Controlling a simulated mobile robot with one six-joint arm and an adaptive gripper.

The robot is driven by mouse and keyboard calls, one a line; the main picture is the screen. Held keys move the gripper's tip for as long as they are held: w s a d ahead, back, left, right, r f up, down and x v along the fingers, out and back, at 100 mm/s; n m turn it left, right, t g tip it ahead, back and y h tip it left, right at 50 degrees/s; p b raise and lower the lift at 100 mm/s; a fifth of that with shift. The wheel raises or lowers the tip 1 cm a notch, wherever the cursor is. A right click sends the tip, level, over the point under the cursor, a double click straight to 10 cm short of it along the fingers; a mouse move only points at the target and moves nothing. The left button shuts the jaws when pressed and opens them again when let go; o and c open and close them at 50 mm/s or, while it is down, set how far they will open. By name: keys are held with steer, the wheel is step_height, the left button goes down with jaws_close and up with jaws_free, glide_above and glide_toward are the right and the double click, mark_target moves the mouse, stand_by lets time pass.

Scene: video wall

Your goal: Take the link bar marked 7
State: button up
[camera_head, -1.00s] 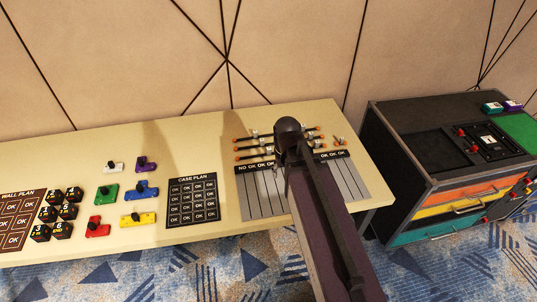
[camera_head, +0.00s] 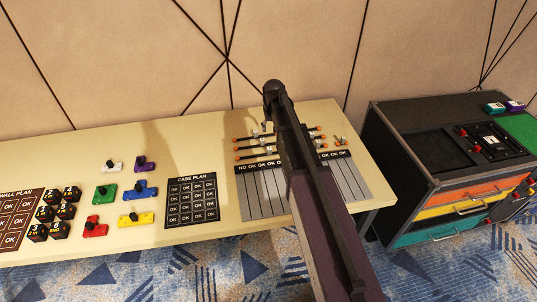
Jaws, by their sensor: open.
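Several link bars (camera_head: 256,148) lie crosswise near the back of the table, dark rods with orange ends and pale fittings in the middle. Their marks are too small to read, so I cannot tell which is marked 7. My dark arm reaches up from the bottom over the bars and covers their middle part. A rounded joint of the arm shows above the table's back edge.
A board with grey strips and OK labels (camera_head: 257,198) lies in front of the bars. A black case plan panel (camera_head: 192,200), coloured blocks (camera_head: 138,219) and dark cubes (camera_head: 53,214) are to the left. A black cabinet (camera_head: 400,190) with coloured drawers stands right of the table (camera_head: 215,150).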

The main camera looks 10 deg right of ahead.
mark_target(269, 148)
steer(key=f+b, duration=0.2)
steer(key=f, duration=0.1)
steer(key=w+f+b, duration=0.1)
steer(key=f+b, duration=0.1)
steer(key=b, duration=0.1)
steer(key=f+b, duration=0.3)
steer(key=shift+w+f, duration=0.15)
steer(key=shift+f, duration=0.15)
stand_by(0.4)
steer(key=shift+f+b, duration=0.1)
steer(key=shift+b, duration=0.3)
steer(key=f+b, duration=0.5)
steer(key=shift+w+a, duration=0.25)
steer(key=shift+w, duration=0.15)
steer(key=shift+r, duration=0.1)
stand_by(0.4)
jaws_close()
